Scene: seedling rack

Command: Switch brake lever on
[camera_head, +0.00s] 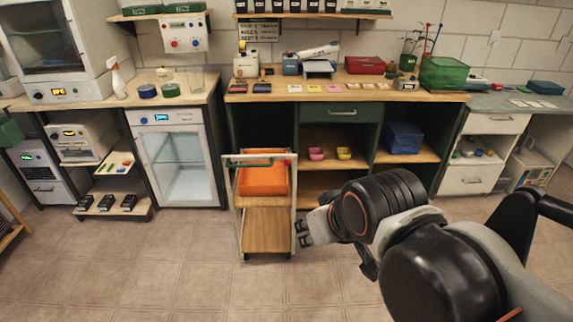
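A small wheeled rack (247,245) with a pale frame stands in front of the bench, left of my gripper. It holds an orange bin (263,181) above a wooden lower shelf (266,230). I cannot make out a brake lever clearly on it; it may be hidden or too small to tell. My gripper (301,233) is low, close to the right side of the rack's lower part. Its two dark fingertips look apart with nothing between them. I cannot tell whether it touches the rack.
Behind the rack is a wooden bench (342,88) with green cabinets and open shelves. A glass-door fridge (180,160) stands to the left. A low shelf unit (114,209) with black boxes is farther left. The tiled floor (150,270) in front is clear.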

